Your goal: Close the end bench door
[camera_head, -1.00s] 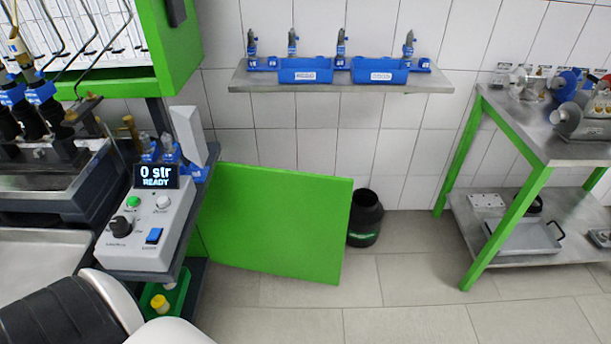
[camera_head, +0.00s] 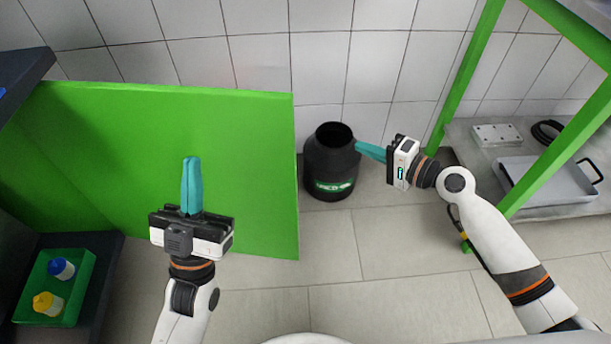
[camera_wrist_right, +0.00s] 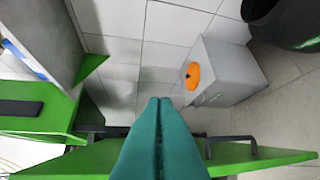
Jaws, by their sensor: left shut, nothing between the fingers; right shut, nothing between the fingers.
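The end bench door is a flat green panel (camera_head: 240,150), standing open and out from the bench at the left in the head view. My left gripper (camera_head: 191,160) is shut and empty, in front of the door's near face; I cannot tell whether it touches. My right gripper (camera_head: 358,148) is shut and empty, right of the door's free edge, with its fingers pointing left towards it. In the right wrist view its teal fingers (camera_wrist_right: 158,102) overlap a green panel seen edge-on, with a black handle (camera_wrist_right: 232,142) beside them; this looks like the door.
A black bin (camera_head: 331,160) stands by the wall between door and right gripper. A green-framed table (camera_head: 462,75) with a low shelf is at the right. A green tray (camera_head: 75,310) with bottles sits at lower left. A grey box (camera_wrist_right: 228,72) shows in the wrist view. Floor in front is clear.

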